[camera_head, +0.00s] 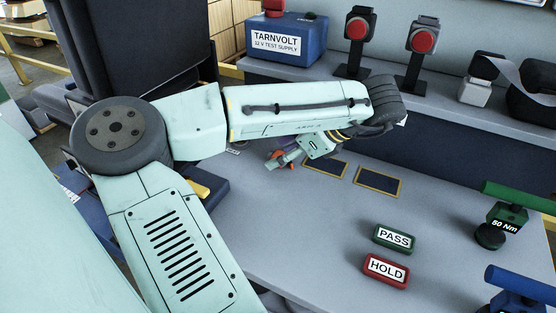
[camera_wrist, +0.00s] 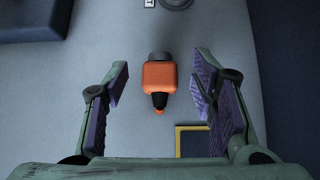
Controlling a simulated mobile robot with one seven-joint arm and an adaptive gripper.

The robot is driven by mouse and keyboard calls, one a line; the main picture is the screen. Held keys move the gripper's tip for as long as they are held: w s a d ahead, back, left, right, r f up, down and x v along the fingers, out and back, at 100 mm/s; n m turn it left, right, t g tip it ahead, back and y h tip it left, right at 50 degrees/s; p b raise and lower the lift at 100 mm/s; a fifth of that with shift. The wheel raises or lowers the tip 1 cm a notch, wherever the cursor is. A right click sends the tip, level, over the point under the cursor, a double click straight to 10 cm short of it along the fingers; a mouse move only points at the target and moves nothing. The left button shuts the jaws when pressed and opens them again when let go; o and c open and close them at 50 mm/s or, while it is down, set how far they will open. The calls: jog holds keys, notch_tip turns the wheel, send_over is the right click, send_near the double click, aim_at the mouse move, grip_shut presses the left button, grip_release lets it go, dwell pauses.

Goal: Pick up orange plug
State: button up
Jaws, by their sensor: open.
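The orange plug (camera_wrist: 159,76) lies on the grey bench top in the wrist view, with a dark round end at its top and a dark tip pointing down. My gripper (camera_wrist: 158,90) is open, with purple pads on both sides of the plug. The plug shows between the fingers and does not appear to touch either. In the head view my gripper (camera_head: 282,158) is low over the bench at the end of my arm. A bit of orange shows beside it there, and the rest of the plug is hidden.
Two yellow-edged dark rectangles (camera_head: 378,181) lie right of the gripper. A green PASS block (camera_head: 394,238) and red HOLD block (camera_head: 386,271) sit nearer. The blue TARNVOLT box (camera_head: 285,40) and red-button stands (camera_head: 423,40) are on the shelf behind. The bench between is clear.

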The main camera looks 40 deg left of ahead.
jog(key=shift+c, duration=0.4)
grip_shut()
jog(key=shift+r, duration=0.1)
notch_tip(320, 180, up, 2)
jog(key=p, duration=0.2)
jog(key=shift+p, duration=0.35)
jog(key=r+p, duration=0.1)
jog(key=s+r+p, duration=0.1)
jog(key=shift+d+p, duration=0.15)
jog(key=shift+p, duration=0.25)
jog(key=s+d+p, duration=0.1)
jog(key=s, duration=0.2)
jog(key=s+d+p, duration=0.1)
jog(key=s+p, duration=0.1)
jog(key=s, duration=0.2)
jog(key=s+d+r+p, duration=0.1)
jog(key=s+p, duration=0.1)
jog(key=s, duration=0.1)
jog(key=shift+s+d, duration=0.4)
jog(key=shift+s+d+f+b, duration=0.2)
jog(key=shift+s+f+b, duration=0.25)
jog(key=shift+s, duration=0.3)
jog(key=shift+s+d+b, duration=0.1)
jog(key=shift+s+b, duration=0.25)
jog(key=shift+b, duration=0.6)
jog(key=shift+s+d+r+b, duration=0.35)
jog(key=shift+s+b, duration=0.25)
jog(key=shift+b, duration=0.1)
